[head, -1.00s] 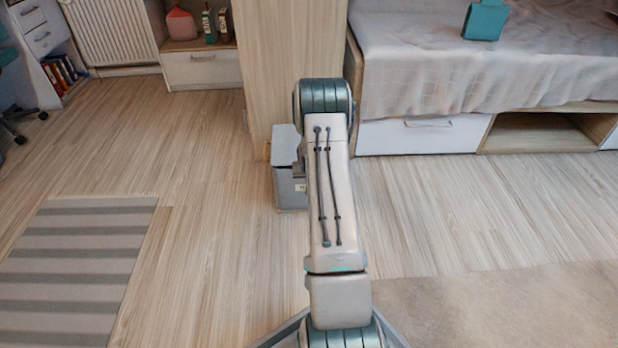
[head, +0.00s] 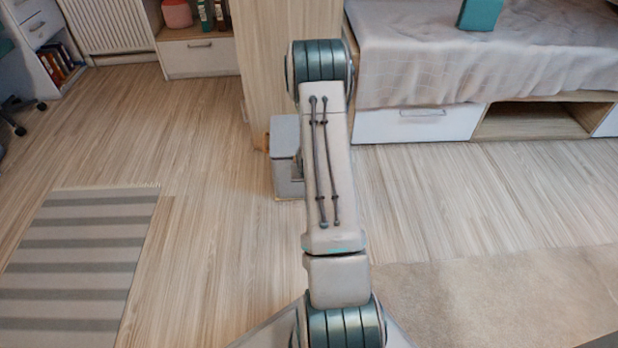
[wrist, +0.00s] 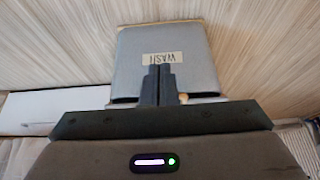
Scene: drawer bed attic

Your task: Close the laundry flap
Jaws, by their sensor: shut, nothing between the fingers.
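The laundry box (head: 287,181) is a small grey bin on the floor against the wooden panel, partly hidden behind my arm. Its grey flap (head: 285,134) lies over the top and looks about level; its right part is hidden. In the wrist view the grey front of the box (wrist: 196,62) carries an upside-down WASH label (wrist: 178,57), with a dark edge along its lower side. My gripper (wrist: 159,68) is shut and empty, its fingertips overlapping the label. I cannot tell whether they touch the box. My gripper is hidden in the head view.
A wooden panel (head: 262,70) stands behind the box. A bed with a white drawer (head: 418,124) is to the right. A striped rug (head: 85,255) lies left and a beige rug (head: 490,300) right. Bare floor (head: 205,200) lies between.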

